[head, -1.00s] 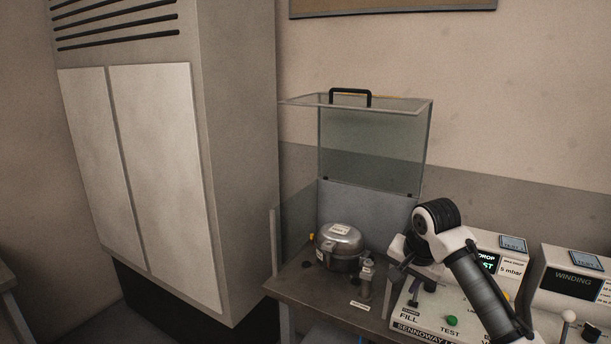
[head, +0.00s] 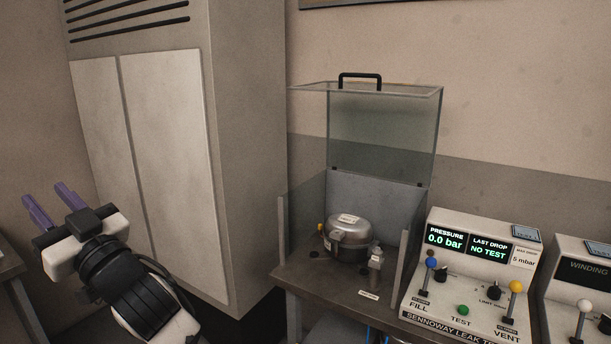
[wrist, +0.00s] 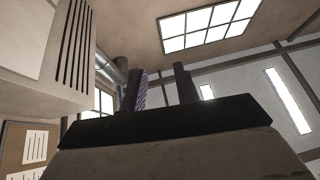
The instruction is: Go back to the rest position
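My gripper (head: 52,207) is at the lower left of the head view, in front of the grey cabinet and well away from the bench. Its two purple fingers stand apart with nothing between them. In the wrist view my gripper (wrist: 162,88) points up toward the ceiling, and its fingers are again apart and empty.
The tall grey cabinet (head: 245,150) stands behind my arm. Right of it, a silver compressor (head: 347,238) sits in a test booth with its clear lid (head: 385,130) raised. The leak tester (head: 465,275) reads 0.0 bar and NO TEST. A ceiling light (wrist: 210,27) shows overhead.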

